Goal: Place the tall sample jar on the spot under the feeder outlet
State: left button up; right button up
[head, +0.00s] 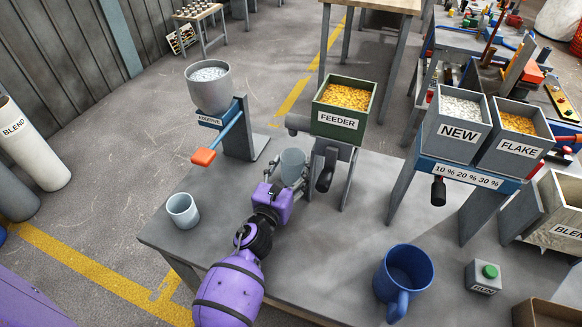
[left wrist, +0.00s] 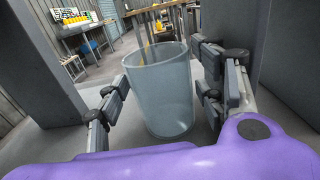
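The tall sample jar (head: 292,163) is a translucent grey-blue cup, upright below the left end of the feeder (head: 337,121), which is a green bin of yellow flakes on a grey stand. Whether it is centred under the outlet (head: 297,124) cannot be told. My left gripper (head: 288,185), purple with grey fingers, reaches in from the front with a finger on each side of the jar. In the left wrist view the jar (left wrist: 162,95) stands between the fingers, with small gaps visible on both sides. The spot under the jar is hidden. My right gripper is not in view.
A shorter pale cup (head: 183,211) stands at the table's left. The additive hopper (head: 209,92) with an orange-tipped lever (head: 204,156) is behind it. A blue mug (head: 402,275), a run button box (head: 484,277) and the new and flake bins (head: 458,130) are to the right.

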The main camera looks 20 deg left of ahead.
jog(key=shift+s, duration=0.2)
pick_arm(q)
jog(key=shift+r, duration=0.25)
jog(key=s, duration=1.1)
jog(key=shift+s+a+f+b, duration=0.15)
jog(key=shift+s+a+b, duration=0.05)
jog(key=shift+b, duration=0.2)
jog(key=shift+s, duration=0.3)
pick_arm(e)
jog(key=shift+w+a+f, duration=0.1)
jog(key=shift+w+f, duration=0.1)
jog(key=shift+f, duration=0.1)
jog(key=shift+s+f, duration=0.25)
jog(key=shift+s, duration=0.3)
